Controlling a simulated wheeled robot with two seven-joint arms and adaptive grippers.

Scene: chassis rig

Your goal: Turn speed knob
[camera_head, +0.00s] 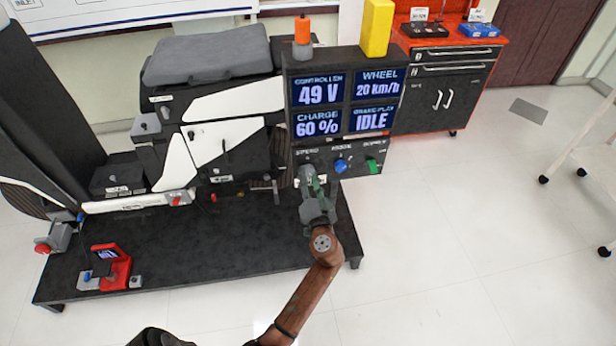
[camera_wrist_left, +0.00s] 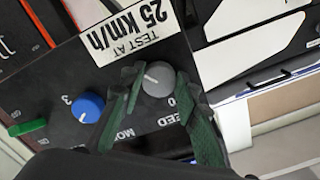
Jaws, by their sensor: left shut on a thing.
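The grey speed knob (camera_wrist_left: 157,79) shows in the left wrist view, below a "TEST AT 25 km/h" label (camera_wrist_left: 125,32). My left gripper (camera_wrist_left: 160,92) is shut on this knob, one green-padded finger on each side. In the head view my left gripper (camera_head: 311,182) is at the left end of the control panel and hides most of the knob. The wheel display (camera_head: 378,84) above reads 20 km/h. My right gripper is not in view.
A blue mode knob (camera_head: 341,166) and a green supply switch (camera_head: 374,166) sit right of the speed knob. The other displays (camera_head: 318,93) read 49 V, 60 % and IDLE. An orange beacon (camera_head: 302,30) and a yellow block (camera_head: 376,28) stand on top.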

